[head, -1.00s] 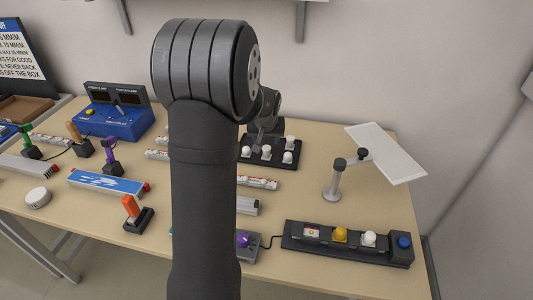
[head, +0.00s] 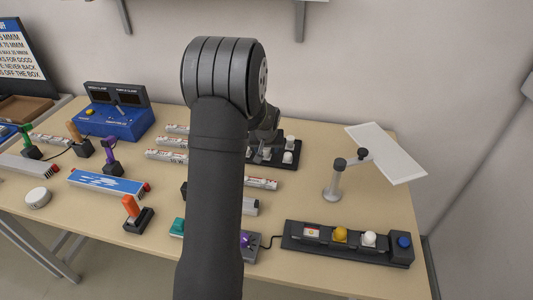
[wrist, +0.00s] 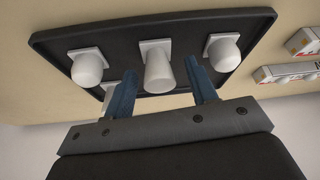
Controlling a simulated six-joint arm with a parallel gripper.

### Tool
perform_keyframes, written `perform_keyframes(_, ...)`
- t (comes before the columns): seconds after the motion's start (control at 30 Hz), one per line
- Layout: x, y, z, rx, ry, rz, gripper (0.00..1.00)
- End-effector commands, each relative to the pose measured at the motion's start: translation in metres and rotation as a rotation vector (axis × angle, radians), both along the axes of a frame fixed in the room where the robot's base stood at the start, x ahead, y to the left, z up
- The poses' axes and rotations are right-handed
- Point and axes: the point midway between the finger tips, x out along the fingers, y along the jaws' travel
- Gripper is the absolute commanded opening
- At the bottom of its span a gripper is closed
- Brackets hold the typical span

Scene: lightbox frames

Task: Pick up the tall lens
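In the wrist view, several white lenses stand on square bases on a black tray (wrist: 110,38). The tall lens (wrist: 159,72), a tapered one, is in the middle, with a shorter domed lens (wrist: 87,69) to its left and another (wrist: 223,50) to its right. My gripper (wrist: 160,70) is open, one blue finger showing on each side of the tall lens, with gaps between; how deep the fingers reach around it I cannot tell. In the head view, my arm hides part of the tray (head: 280,165) and most of the gripper.
Printed boxes (wrist: 302,42) lie close to the tray's side in the wrist view. In the head view, a post with a white panel (head: 385,152) stands right of the tray, and a black button strip (head: 348,243) lies nearer the front.

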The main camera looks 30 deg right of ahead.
Motion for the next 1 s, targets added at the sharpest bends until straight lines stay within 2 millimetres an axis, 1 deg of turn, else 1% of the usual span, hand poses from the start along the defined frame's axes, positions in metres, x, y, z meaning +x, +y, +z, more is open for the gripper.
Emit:
perform_keyframes(0.03,0.0,0.0,0.0,0.0,0.0,0.0,0.43)
perform_keyframes(0.17,0.0,0.0,0.0,0.0,0.0,0.0,0.17)
perform_keyframes(0.2,0.0,0.0,0.0,0.0,0.0,0.0,0.09)
perform_keyframes(0.23,0.0,0.0,0.0,0.0,0.0,0.0,0.07)
perform_keyframes(0.53,0.0,0.0,0.0,0.0,0.0,0.0,0.06)
perform_keyframes(0.67,0.0,0.0,0.004,0.0,0.0,0.0,0.06)
perform_keyframes(0.77,0.0,0.0,0.013,-0.001,-0.001,0.001,0.06)
perform_keyframes(0.87,0.0,0.0,0.028,-0.002,-0.002,0.0,0.06)
perform_keyframes(0.93,0.0,0.0,0.042,-0.002,-0.003,0.0,0.06)
perform_keyframes(0.97,-0.004,-0.002,0.047,-0.002,-0.002,-0.002,0.06)
perform_keyframes(1.0,-0.014,-0.006,0.05,-0.001,-0.002,-0.004,0.06)
